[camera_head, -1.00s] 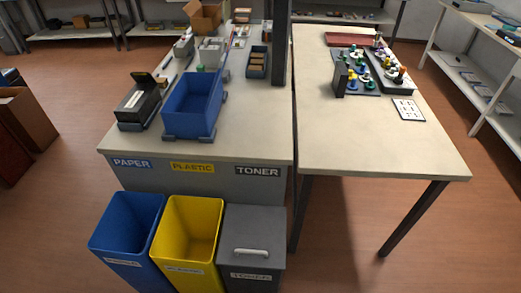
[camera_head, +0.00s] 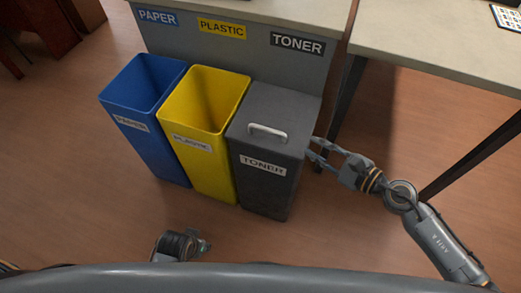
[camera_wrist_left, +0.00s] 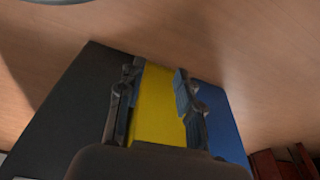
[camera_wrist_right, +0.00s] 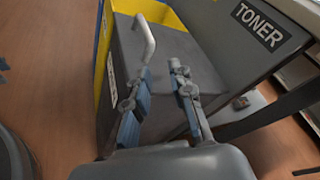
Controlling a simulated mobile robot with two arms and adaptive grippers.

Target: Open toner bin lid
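The toner bin (camera_head: 270,185) is a dark grey box with a flat grey lid (camera_head: 290,105) that lies closed. A light handle (camera_head: 268,131) sits on the lid, near its front edge; it also shows in the right wrist view (camera_wrist_right: 147,40). My right gripper (camera_head: 312,150) is open and empty, just right of the toner bin; in the right wrist view its fingers (camera_wrist_right: 160,88) point at the bin, with the handle beyond the left finger. My left gripper (camera_wrist_left: 156,85) is open and empty, low in front of the bins.
A yellow plastic bin (camera_head: 205,150) and a blue paper bin (camera_head: 150,125), both open-topped, stand left of the toner bin. A table with a grey front panel (camera_head: 230,55) stands behind them. A second table (camera_head: 440,45) is at the right. The floor in front is clear.

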